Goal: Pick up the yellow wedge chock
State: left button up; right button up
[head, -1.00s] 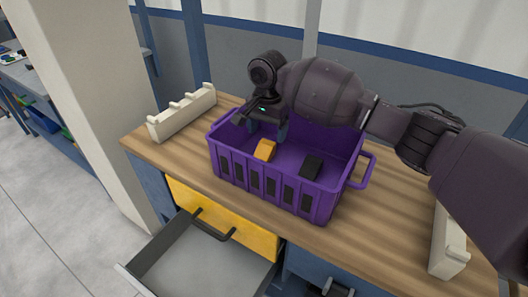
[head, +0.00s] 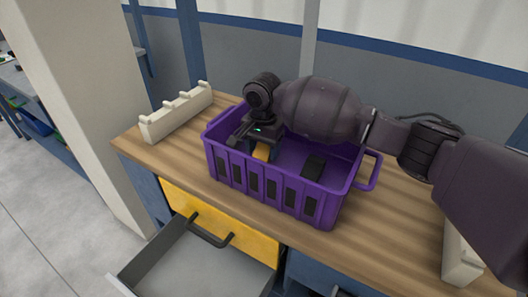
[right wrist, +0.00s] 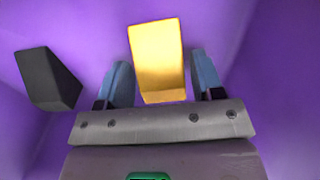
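The yellow wedge chock (right wrist: 157,58) lies in the purple crate (head: 292,203); in the head view the chock (head: 262,152) is partly hidden by my right gripper. My right gripper (right wrist: 160,75) is down inside the crate, open, with one blue-grey finger on each side of the chock. Narrow gaps show between the chock and both fingers in the right wrist view. A black wedge chock (head: 313,166) lies in the crate to the right; it also shows at the left of the right wrist view (right wrist: 48,78). My left gripper is not in view.
The crate stands on a wooden workbench (head: 405,196). A white notched rack (head: 176,114) is at the left, and another white rack (head: 460,257) is at the right, partly behind my arm. A grey drawer (head: 190,262) is pulled open at the front.

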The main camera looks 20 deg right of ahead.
jog(key=c, duration=0.7)
